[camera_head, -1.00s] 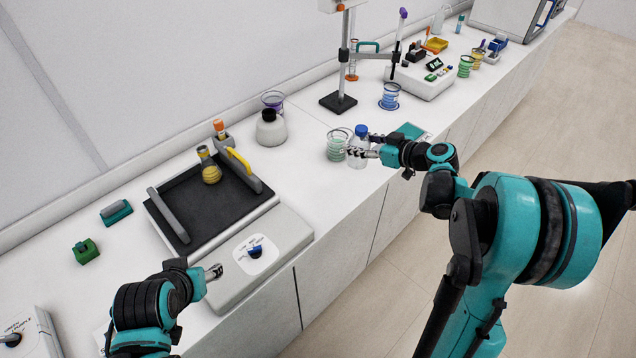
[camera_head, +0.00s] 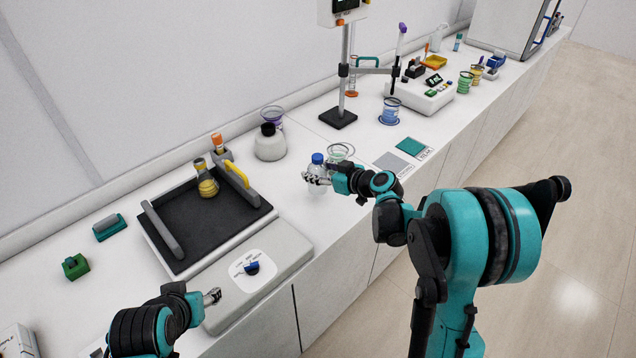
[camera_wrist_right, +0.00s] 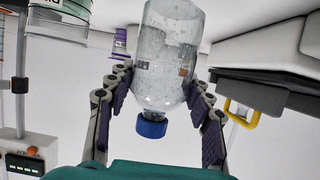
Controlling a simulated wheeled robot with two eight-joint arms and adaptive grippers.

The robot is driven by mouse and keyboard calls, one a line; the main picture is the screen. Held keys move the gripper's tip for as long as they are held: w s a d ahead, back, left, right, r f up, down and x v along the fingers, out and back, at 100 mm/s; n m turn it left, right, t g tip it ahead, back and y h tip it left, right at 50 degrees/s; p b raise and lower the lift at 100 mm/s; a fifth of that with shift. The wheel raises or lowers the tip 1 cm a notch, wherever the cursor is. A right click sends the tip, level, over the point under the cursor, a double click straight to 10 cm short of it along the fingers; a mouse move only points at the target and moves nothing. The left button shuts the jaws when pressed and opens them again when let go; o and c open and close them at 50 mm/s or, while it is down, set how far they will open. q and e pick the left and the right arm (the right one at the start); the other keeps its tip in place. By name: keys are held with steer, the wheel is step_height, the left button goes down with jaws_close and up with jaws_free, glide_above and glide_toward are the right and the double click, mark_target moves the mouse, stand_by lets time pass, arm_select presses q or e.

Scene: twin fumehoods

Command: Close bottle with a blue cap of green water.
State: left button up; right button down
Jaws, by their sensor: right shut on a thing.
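My right gripper (camera_head: 318,177) is shut around a clear bottle with a blue cap (camera_head: 317,159), just left of a glass beaker. The wrist view shows the bottle's transparent body (camera_wrist_right: 168,55) between the two fingers (camera_wrist_right: 160,110), with its blue cap (camera_wrist_right: 151,126) on the neck. The wrist picture looks upside down. The body looks clear with small droplets; I see no green liquid in it. I cannot tell whether its base touches the counter. My left gripper (camera_head: 212,297) is beside the stirrer plate's front; its fingers are too small to judge.
A beaker with pale green content (camera_head: 340,153) stands close behind the bottle. Grey (camera_head: 391,163) and teal (camera_head: 411,146) squares lie bare to the right. A black-topped tray (camera_head: 185,215) with a yellow flask (camera_head: 207,184) and a white round bottle (camera_head: 270,143) stand left. A stand (camera_head: 338,118) is behind.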

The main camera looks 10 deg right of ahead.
arm_select(q)
steer(key=shift+f+b, duration=0.95)
arm_select(e)
step_height(320, 180, down, 4)
steer(key=shift+f, duration=0.1)
arm_select(q)
steer(key=shift+r, duration=0.1)
steer(key=shift+f, duration=0.2)
arm_select(e)
steer(key=shift+f, duration=0.1)
steer(key=c, duration=0.6)
jaws_free()
steer(key=shift+c, duration=0.2)
arm_select(q)
steer(key=shift+r, duration=0.1)
